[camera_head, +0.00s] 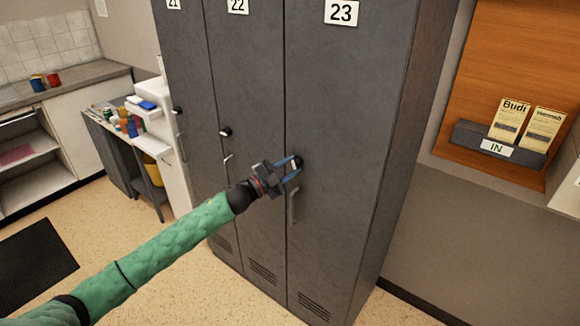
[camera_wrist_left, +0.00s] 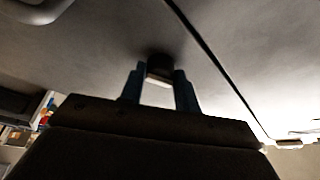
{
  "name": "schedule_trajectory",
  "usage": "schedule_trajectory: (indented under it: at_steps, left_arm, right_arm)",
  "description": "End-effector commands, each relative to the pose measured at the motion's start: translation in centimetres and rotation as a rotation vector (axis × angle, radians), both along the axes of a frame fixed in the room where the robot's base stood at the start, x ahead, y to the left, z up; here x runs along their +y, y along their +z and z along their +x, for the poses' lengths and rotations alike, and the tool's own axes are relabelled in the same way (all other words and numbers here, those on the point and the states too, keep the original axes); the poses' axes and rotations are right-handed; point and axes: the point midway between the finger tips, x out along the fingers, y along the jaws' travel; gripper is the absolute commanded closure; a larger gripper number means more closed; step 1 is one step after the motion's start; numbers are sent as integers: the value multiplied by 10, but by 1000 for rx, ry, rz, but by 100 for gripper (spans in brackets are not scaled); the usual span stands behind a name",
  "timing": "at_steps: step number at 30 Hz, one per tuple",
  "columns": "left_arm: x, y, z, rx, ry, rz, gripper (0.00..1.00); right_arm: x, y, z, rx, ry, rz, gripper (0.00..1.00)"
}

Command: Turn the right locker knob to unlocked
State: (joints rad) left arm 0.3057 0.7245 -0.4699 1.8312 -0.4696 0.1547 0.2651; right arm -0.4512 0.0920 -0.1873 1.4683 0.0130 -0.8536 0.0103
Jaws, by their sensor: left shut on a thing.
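The right locker, number 23 (camera_head: 345,120), is a closed grey metal door with a pale handle (camera_head: 292,207) below its knob. Its dark round knob (camera_head: 297,161) is partly hidden by my left gripper (camera_head: 293,170) in the head view. In the left wrist view, the two blue fingers of my left gripper (camera_wrist_left: 158,88) stand on both sides of the knob (camera_wrist_left: 159,63), which has a pale strip on it. The left gripper is shut on the knob. The knob's lock marking is too small to read. My right gripper is out of view.
A wooden board with an IN tray (camera_head: 497,146) hangs at right. A cluttered side table (camera_head: 115,130) is at left. Open floor lies in front.

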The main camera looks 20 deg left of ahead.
Motion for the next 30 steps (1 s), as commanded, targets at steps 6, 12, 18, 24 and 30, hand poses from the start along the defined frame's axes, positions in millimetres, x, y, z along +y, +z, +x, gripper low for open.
schedule_trajectory:
  at_steps: [6, 12, 18, 24, 30]
  left_arm:
    - [1, 5, 0, -59, 0, 164, 91]
    - [1, 4, 0, -97, -2, 269, 91]
    - [1, 4, 0, -119, -1, 329, 91]
    - [1, 3, 0, -127, 0, 352, 91]
    - [1, 3, 0, -127, -1, 354, 91]
  right_arm:
    - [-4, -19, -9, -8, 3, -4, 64]
    - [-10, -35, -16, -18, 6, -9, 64]
    - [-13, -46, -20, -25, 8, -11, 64]
    - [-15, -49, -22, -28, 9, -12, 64]
    - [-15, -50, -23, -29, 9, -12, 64]
